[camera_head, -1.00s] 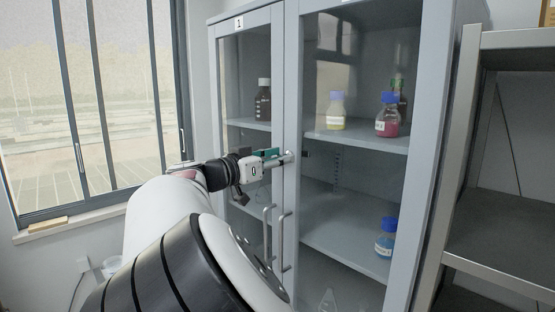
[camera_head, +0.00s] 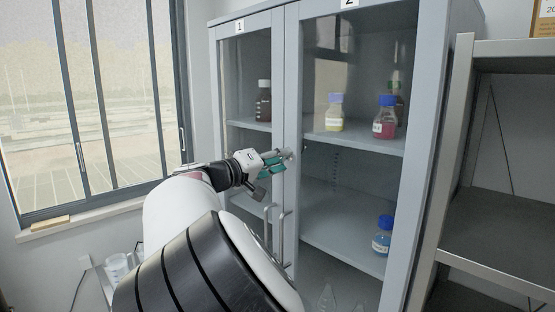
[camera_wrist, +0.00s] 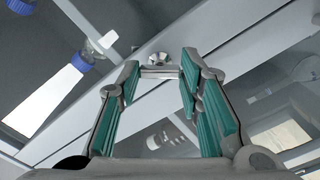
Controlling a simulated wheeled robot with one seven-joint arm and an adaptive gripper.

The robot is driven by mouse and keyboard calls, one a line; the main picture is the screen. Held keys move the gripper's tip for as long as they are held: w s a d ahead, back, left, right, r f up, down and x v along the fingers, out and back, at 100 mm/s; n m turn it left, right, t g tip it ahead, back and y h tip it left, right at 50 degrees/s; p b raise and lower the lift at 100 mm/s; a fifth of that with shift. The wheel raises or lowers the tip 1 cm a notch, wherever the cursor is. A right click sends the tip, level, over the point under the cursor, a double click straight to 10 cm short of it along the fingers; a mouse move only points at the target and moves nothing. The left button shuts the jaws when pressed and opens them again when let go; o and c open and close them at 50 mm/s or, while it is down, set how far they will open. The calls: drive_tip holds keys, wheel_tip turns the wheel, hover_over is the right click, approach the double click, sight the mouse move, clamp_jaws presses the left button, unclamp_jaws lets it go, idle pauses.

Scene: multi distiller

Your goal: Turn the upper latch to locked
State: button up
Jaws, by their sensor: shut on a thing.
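The upper latch (camera_wrist: 159,72) is a small metal bar with a round pivot on the grey frame between the two cabinet doors. In the wrist view it lies between the tips of my teal-padded fingers. My gripper (camera_wrist: 160,72) is shut on it. In the head view my gripper (camera_head: 287,156) reaches the door frame from the left, at about middle-shelf height, and its fingers largely hide the latch. The grey cabinet (camera_head: 292,60) has two glass doors, marked 1 and 2, and both look closed.
Two vertical door handles (camera_head: 282,236) hang below my gripper, close to my arm. Bottles, including a yellow one (camera_head: 335,112), a red one (camera_head: 385,117) and a blue one (camera_head: 383,236), stand behind the glass. A metal shelf rack (camera_head: 505,45) stands right; a window (camera_head: 110,90) is left.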

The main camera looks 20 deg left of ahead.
drive_tip(key=shift+n, duration=3.7)
drive_tip(key=o, duration=1.2)
drive_tip(key=shift+c, duration=0.2)
drive_tip(key=shift+a, duration=0.1)
drive_tip(key=v, duration=1.2)
